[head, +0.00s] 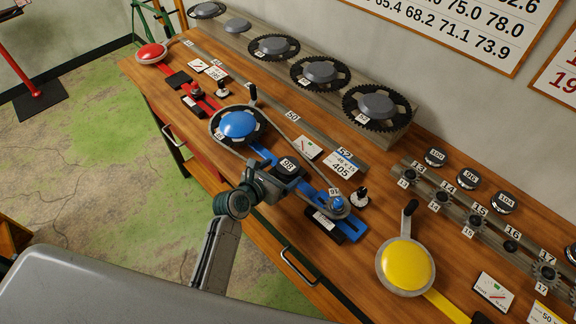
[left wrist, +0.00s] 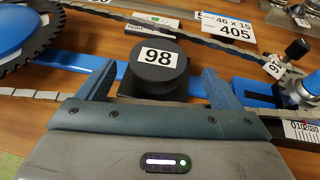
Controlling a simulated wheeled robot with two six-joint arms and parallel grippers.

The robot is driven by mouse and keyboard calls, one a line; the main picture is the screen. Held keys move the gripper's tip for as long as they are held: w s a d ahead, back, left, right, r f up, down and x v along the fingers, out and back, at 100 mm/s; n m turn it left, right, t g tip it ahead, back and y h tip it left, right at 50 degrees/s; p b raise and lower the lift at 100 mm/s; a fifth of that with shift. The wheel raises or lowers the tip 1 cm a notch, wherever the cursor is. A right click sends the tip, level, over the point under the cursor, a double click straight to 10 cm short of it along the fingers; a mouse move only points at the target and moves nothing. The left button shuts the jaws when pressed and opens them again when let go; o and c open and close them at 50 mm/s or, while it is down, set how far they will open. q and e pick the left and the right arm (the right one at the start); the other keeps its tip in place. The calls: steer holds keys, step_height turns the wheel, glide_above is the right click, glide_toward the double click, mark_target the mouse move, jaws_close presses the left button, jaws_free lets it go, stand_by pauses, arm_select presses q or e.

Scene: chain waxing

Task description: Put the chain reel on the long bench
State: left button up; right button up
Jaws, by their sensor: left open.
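A round black reel labelled 98 (head: 288,166) is in the middle of the long wooden bench (head: 375,220), among the parts of the blue station. It also shows in the left wrist view (left wrist: 157,66), upright above a dark square block. My left gripper (head: 277,180) is open. In the left wrist view its two fingers (left wrist: 158,92) stand on either side of the near part of the reel, with gaps showing. The reel's underside is hidden. My right gripper is not in view.
A blue-capped chainring (head: 238,125) and a small blue cog unit (head: 338,204) flank the reel, with a chain looped round them. Similar pucks marked 100 (head: 434,157), 96 (head: 468,179) and 104 (head: 504,202) stand at the right. A yellow disc (head: 406,265) sits near the front.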

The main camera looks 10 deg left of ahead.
mark_target(286, 167)
arm_select(q)
steer(key=x, duration=0.1)
steer(key=p+x, duration=0.1)
steer(key=x, duration=0.1)
steer(key=shift+w+r, duration=0.25)
steer(key=shift+w, duration=0.05)
steer(key=shift+w+d+f, duration=0.2)
steer(key=shift+w+f, duration=0.15)
steer(key=shift+w, duration=0.15)
steer(key=shift+s, duration=0.1)
steer(key=c, duration=0.5)
steer(key=shift+r, duration=0.1)
steer(key=c, duration=1)
